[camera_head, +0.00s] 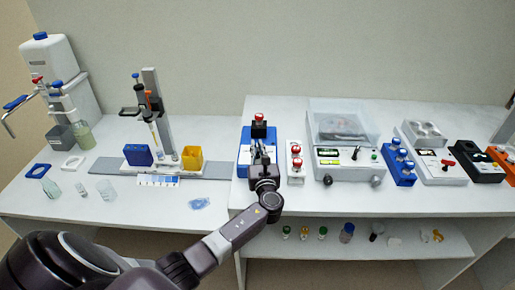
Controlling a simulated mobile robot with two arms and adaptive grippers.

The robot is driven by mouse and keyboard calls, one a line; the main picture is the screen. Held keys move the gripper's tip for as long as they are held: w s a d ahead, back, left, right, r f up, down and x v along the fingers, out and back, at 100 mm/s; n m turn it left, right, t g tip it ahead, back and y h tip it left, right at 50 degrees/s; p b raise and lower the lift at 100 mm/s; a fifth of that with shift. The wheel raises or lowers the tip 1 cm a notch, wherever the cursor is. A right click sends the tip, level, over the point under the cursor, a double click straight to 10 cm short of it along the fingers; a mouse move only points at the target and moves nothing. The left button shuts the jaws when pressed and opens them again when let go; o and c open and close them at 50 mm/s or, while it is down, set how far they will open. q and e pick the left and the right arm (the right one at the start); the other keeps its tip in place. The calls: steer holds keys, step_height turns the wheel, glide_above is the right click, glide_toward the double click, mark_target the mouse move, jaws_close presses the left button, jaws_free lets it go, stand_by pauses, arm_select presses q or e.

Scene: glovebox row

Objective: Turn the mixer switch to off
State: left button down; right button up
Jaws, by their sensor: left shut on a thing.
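The mixer (244,146) is a blue box near the left end of the raised bench, with a black top part and a red-capped vial (260,119) standing upright on it. My left gripper (261,156) is at the front of the mixer, its fingers closed together there. My left arm comes up from the bottom left and covers the middle of the mixer's front. The mixer switch is hidden behind the fingers, so its position cannot be read; the fingers are shut on it. My right gripper is not in view.
A white rack of red-capped vials (296,163) stands close to the right of the mixer. Beyond it are a balance (338,158) and a blue vial rack (397,163). A yellow box (192,157) stands to the left on the lower bench. The shelf below holds small bottles.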

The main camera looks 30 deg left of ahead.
arm_select(q)
steer(key=shift+n+g+y+b, duration=0.35)
steer(key=shift+n+g+y, duration=0.25)
steer(key=shift+g+y, duration=0.1)
steer(key=c, duration=2)
jaws_free()
steer(key=shift+c, duration=0.2)
steer(key=shift+s, duration=0.1)
steer(key=shift+s+d, duration=0.1)
steer(key=shift+d, duration=0.1)
steer(key=v, duration=1.1)
steer(key=shift+d, duration=0.25)
steer(key=shift+s, duration=0.15)
